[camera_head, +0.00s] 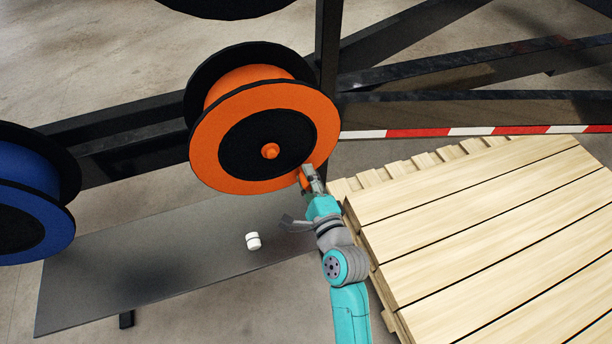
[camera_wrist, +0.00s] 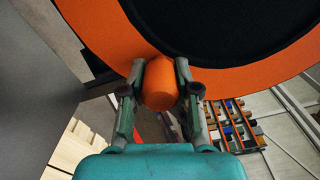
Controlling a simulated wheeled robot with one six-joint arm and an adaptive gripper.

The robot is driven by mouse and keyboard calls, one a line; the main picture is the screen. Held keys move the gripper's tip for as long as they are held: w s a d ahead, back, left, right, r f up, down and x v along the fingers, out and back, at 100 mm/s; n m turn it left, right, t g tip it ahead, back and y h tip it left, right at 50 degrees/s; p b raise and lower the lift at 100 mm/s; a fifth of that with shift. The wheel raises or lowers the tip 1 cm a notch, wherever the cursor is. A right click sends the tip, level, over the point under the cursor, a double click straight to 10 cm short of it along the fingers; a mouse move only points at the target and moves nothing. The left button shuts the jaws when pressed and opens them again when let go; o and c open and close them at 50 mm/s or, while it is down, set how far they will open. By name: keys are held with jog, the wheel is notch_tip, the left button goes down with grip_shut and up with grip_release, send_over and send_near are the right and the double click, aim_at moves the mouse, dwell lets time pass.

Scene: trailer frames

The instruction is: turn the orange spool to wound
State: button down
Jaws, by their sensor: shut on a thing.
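The orange spool (camera_head: 212,151) hangs on the dark trailer frame, its orange face ring around a black disc with a small orange hub in the middle. My gripper (camera_head: 305,178) is at the lower right of the spool's rim. In the wrist view my gripper (camera_wrist: 160,88) has its two fingers on either side of an orange knob (camera_wrist: 161,92), shut on it. The knob stands out from the orange ring (camera_wrist: 225,80) of the spool. In the head view the knob is mostly hidden by my gripper.
A blue spool (camera_head: 38,215) is at the left. A grey shelf plate (camera_head: 180,260) with a small white cylinder (camera_head: 253,241) lies below. A wooden pallet stack (camera_head: 490,220) stands close at the right of my arm. A red-and-white striped bar (camera_head: 470,131) runs behind it.

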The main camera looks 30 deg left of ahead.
jog(key=shift+f, duration=0.1)
jog(key=c, duration=0.8)
grip_release()
jog(key=v, duration=1.2)
